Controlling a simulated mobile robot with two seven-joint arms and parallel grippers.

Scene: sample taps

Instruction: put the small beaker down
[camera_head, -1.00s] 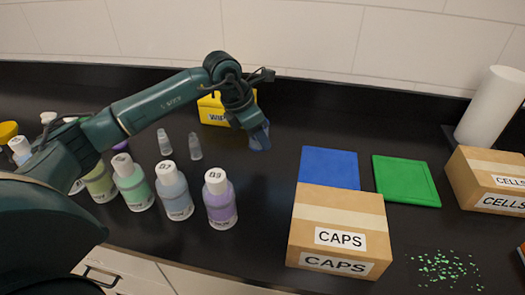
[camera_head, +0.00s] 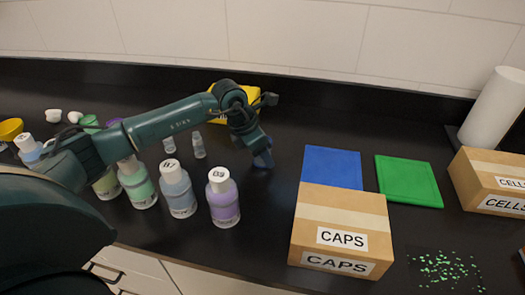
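My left gripper (camera_head: 261,150) points down over the black bench, behind and to the right of the purple-liquid bottle. A small bluish, see-through shape, the small beaker (camera_head: 263,160), shows at its fingertips and is mostly covered by the fingers. The gripper appears shut on it. The beaker is at or very near the bench top; I cannot tell if it touches. My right gripper is not in view.
Bottles with white caps, including a purple one (camera_head: 223,203) and a blue one (camera_head: 178,193), stand left of the gripper. Two small clear vials (camera_head: 198,148) are nearby. A yellow box (camera_head: 217,108) is behind. A blue mat (camera_head: 332,167), green mat (camera_head: 408,181) and CAPS box (camera_head: 340,225) lie right.

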